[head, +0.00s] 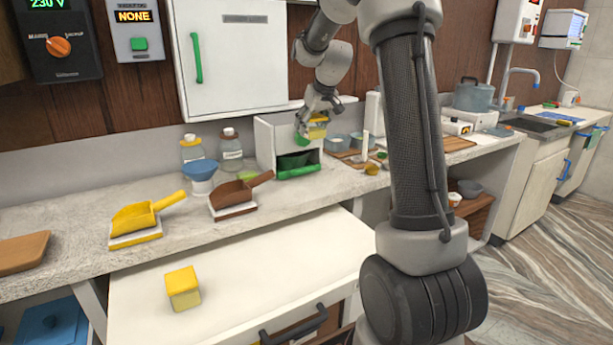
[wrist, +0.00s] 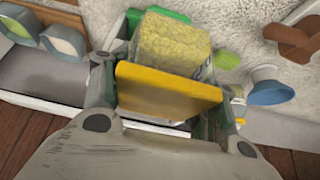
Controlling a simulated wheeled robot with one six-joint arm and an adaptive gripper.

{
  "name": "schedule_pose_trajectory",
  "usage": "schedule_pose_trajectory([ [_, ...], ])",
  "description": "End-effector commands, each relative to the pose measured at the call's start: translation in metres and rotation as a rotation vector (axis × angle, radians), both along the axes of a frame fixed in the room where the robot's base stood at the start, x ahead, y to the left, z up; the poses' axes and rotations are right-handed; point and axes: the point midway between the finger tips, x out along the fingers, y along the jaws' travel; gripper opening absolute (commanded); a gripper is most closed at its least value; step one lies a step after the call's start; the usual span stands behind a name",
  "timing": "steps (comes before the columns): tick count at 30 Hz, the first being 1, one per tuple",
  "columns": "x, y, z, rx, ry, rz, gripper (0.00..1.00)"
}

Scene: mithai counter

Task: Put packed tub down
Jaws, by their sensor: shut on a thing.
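My gripper (head: 316,113) is shut on a small packed tub (head: 317,131) with a yellow lid, held in front of the white box-shaped dispenser (head: 266,143) on the stone counter. In the wrist view the held tub (wrist: 172,42) shows grainy yellow contents below its flat yellow lid (wrist: 168,92), between the two fingers. The tub appears above the dispenser's green tray (head: 299,170); I cannot tell whether it touches anything. A second yellow-lidded tub (head: 183,288) stands alone on the white surface at the front.
A yellow scoop (head: 140,217), a brown scoop (head: 236,196) and a blue funnel (head: 201,174) stand left of the dispenser. Small bowls and a wooden board (head: 357,160) are to its right. The white front surface (head: 270,265) is mostly clear right of the second tub.

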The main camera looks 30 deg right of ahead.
Motion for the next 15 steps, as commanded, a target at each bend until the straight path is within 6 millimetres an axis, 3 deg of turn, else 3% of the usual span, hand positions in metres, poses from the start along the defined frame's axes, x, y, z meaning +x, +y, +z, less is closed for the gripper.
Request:
schedule_pose_trajectory([
  [3, -0.001, 0.001, -0.038, 0.002, 0.008, 0.0, 0.15],
  [9, -0.001, 0.001, -0.092, 0.002, 0.005, 0.0, 0.15],
  [15, 0.0, 0.001, -0.116, 0.001, 0.001, 0.002, 0.15],
])
